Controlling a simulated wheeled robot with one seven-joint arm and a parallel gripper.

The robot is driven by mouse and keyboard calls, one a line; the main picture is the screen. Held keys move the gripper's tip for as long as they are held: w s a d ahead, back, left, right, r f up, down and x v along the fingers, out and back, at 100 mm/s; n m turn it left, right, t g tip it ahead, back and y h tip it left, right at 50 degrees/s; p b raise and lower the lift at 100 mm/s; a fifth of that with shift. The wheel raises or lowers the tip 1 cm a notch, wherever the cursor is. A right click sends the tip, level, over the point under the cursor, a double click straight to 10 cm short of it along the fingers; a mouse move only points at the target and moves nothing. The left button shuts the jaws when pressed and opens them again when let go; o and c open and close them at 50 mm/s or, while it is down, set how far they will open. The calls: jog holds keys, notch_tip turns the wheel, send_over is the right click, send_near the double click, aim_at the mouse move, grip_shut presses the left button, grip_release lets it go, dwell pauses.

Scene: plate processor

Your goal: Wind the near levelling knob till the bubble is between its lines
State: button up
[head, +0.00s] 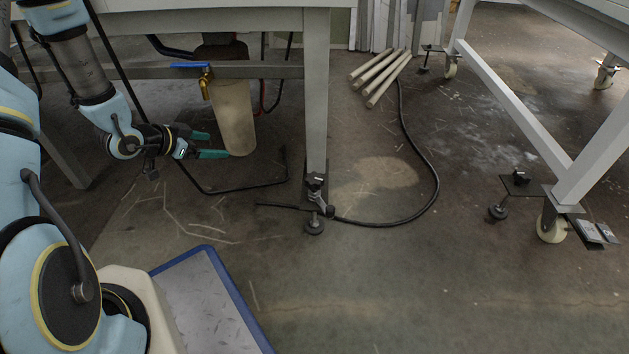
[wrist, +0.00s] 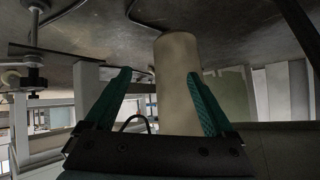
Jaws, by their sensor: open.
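The near levelling foot stands under the front leg of the white machine frame, with a black knob (head: 316,181) above a round pad (head: 314,227) on the floor. In the wrist view a levelling foot with its threaded stem (wrist: 34,72) shows at the upper left, well outside the fingers. My gripper (head: 218,144) is open and empty, left of the near knob and apart from it. Its two teal fingers (wrist: 160,73) spread in the wrist view with a tan cylinder beyond them. I cannot make out a bubble or its lines in either view.
The tan cylinder (head: 234,118) with a blue-handled valve (head: 190,66) hangs by my gripper. A black cable (head: 437,185) loops on the floor past the near foot. Another levelling foot (head: 498,212) and a caster (head: 552,228) stand right.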

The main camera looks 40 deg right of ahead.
jog(key=s+d+f+m+g+h, duration=0.35)
jog(key=s+d, duration=0.25)
jog(key=s, duration=0.3)
jog(key=m+g+h, duration=0.2)
jog(key=g+h, duration=0.1)
jog(key=g, duration=0.4)
send_near(315, 178)
jog(key=shift+t, duration=0.25)
jog(key=b+x, duration=0.1)
jog(key=x, duration=0.2)
jog(key=b+x, duration=0.2)
jog(key=f+b+x, duration=0.1)
jog(key=x, duration=0.2)
jog(key=shift+s+d+b, duration=0.2)
jog(key=shift+d+b, duration=0.1)
jog(key=shift+b, duration=0.05)
jog(key=shift+s+d+r, duration=0.1)
jog(key=shift+s+d, duration=0.15)
jog(key=shift+d, duration=0.35)
jog(key=shift+c, duration=0.2)
jog(key=c, duration=1.3)
jog(key=shift+h, duration=0.25)
jog(key=shift+r+n+t+p, duration=0.1)
jog(key=shift+n+t+p, duration=0.25)
jog(key=shift+t, duration=0.25)
